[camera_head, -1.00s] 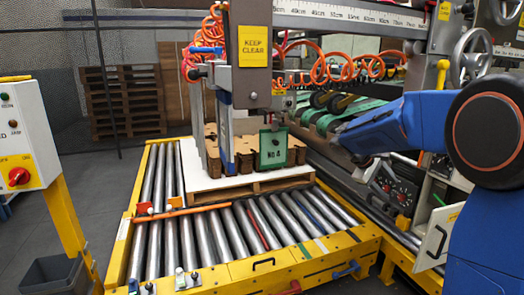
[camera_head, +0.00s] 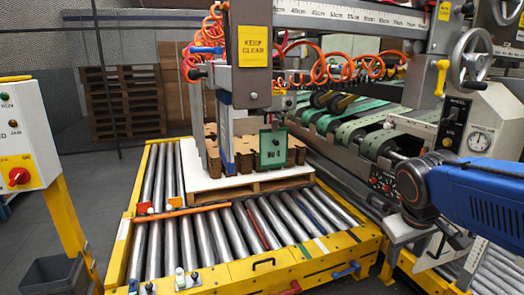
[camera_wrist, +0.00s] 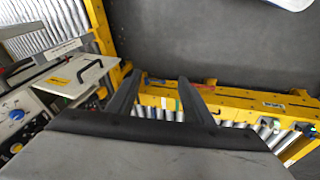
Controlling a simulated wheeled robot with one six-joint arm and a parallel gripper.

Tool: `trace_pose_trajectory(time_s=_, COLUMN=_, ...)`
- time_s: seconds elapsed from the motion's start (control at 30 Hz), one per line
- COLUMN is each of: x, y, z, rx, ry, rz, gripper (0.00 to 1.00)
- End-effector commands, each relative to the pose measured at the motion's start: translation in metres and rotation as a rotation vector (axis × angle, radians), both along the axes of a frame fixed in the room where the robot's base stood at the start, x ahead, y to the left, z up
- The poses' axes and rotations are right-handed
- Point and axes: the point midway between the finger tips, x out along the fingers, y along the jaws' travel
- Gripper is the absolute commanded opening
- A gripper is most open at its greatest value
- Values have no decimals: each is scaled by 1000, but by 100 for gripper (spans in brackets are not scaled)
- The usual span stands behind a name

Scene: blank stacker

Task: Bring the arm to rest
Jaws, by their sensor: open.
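My gripper (camera_wrist: 159,77) shows in the wrist view with its two dark fingers apart and nothing between them. Beyond the fingers are a yellow frame edge (camera_wrist: 225,98) and grey floor (camera_wrist: 200,45). In the head view my blue arm (camera_head: 480,195) reaches in from the right edge, with its dark wrist joint beside the machine's control panel. I cannot clearly make out the fingers in the head view.
A yellow-framed roller conveyor (camera_head: 215,275) carries a pallet (camera_head: 255,187) with stacked brown blanks (camera_head: 298,150) and a green-framed card (camera_head: 273,148). A control box (camera_head: 20,150) stands left. A white plate with a black handle (camera_wrist: 85,78) is near the gripper's left.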

Motion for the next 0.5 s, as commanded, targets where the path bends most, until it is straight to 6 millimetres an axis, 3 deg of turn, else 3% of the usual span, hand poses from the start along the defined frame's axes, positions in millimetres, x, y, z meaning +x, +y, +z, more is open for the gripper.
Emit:
trace_pose_trajectory(time_s=0.1, x=-32, y=13, z=-10, rx=73, ry=-39, rz=-28, gripper=47)
trace_pose_trajectory(time_s=0.3, x=-74, y=35, z=-29, rx=189, ry=-98, rz=-71, gripper=47)
trace_pose_trajectory(time_s=0.5, x=-96, y=48, z=-41, rx=261, ry=-133, rz=-98, gripper=47)
